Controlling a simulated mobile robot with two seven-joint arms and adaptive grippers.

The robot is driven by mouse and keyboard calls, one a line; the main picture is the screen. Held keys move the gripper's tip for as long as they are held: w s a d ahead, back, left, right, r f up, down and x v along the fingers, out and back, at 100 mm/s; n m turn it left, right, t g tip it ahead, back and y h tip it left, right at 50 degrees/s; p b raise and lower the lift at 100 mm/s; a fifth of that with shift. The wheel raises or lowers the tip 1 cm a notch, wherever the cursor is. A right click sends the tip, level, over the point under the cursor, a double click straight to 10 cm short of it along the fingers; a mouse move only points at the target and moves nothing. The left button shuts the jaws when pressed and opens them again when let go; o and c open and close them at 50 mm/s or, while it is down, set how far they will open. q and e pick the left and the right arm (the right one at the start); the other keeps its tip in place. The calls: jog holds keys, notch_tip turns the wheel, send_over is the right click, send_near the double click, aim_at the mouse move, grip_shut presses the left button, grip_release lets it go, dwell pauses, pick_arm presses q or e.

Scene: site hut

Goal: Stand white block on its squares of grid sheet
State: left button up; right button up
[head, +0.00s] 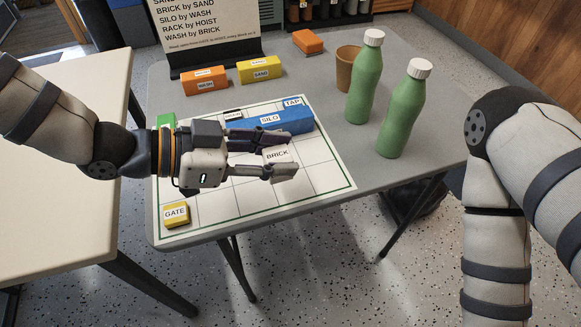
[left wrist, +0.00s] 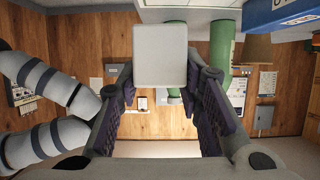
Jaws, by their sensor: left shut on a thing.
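The white block (head: 278,156), labelled BRICK, is held between the fingers of my left gripper (head: 279,158) over the right-middle part of the grid sheet (head: 325,178). In the left wrist view the white block (left wrist: 160,54) shows as a pale square face between the two dark finger pads. I cannot tell whether its underside touches the sheet. The gripper and fingers hide part of the sheet's middle squares. My right arm shows at the right of the head view, but its gripper is out of view.
On the sheet, a blue block (head: 298,121) labelled SILO stands behind my gripper, and a yellow GATE block (head: 176,214) is front left. A green block (head: 166,119) is partly hidden. Orange (head: 205,78) and yellow (head: 260,70) blocks, a brown cup (head: 347,70) and green bottles (head: 403,115) stand beyond.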

pick_arm(q)
jog(key=shift+w+d+f, duration=0.3)
jog(key=shift+d+f, duration=0.1)
jog(key=shift+f, duration=0.25)
jog(key=shift+w+d+f, duration=0.25)
jog(key=shift+d+f, duration=0.15)
jog(key=shift+f, duration=0.2)
jog(key=shift+w+d+f+b, duration=0.1)
jog(key=shift+d+f+b, duration=0.05)
jog(key=shift+f, duration=0.55)
jog(key=shift+w+d+f+b, duration=0.1)
jog(key=shift+f+b, duration=0.1)
jog(key=shift+f, duration=0.45)
jog(key=shift+w+d+f+b, duration=0.1)
jog(key=shift+d+f+b, duration=0.05)
jog(key=shift+f, duration=0.55)
jog(key=o, duration=1.2)
pick_arm(e)
jog(key=shift+s+f+g, duration=0.3)
jog(key=shift+s+f, duration=0.45)
pick_arm(q)
jog(key=shift+r, duration=0.1)
